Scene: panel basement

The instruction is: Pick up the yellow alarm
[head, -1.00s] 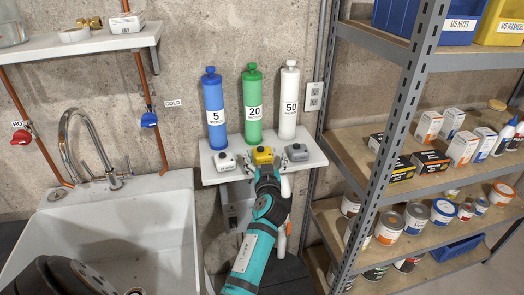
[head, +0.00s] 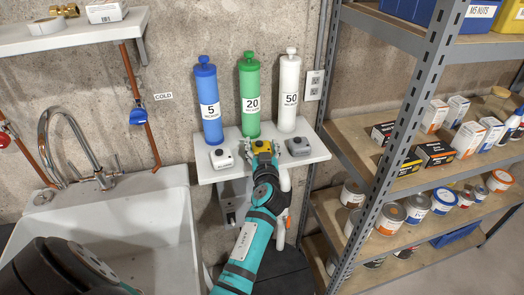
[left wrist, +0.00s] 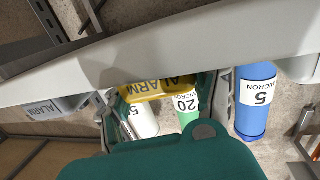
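The yellow alarm (head: 262,147) sits on the small white wall shelf (head: 222,173), between a white alarm (head: 221,158) and a grey alarm (head: 299,146). My left gripper (head: 262,153) is at the yellow alarm, with one finger on each side of it. In the left wrist view, which looks upside down, the yellow alarm (left wrist: 157,88) with its ALARM label lies between the spread fingers. They look close to its sides, but I cannot tell whether they touch it. The alarm's front is partly hidden by the gripper in the head view. My right gripper is not in view.
Blue (head: 208,104), green (head: 249,96) and white (head: 289,92) filter cylinders stand close behind the alarms. A metal rack (head: 375,175) with boxes and cans is at the right. A sink (head: 150,235) is at the left.

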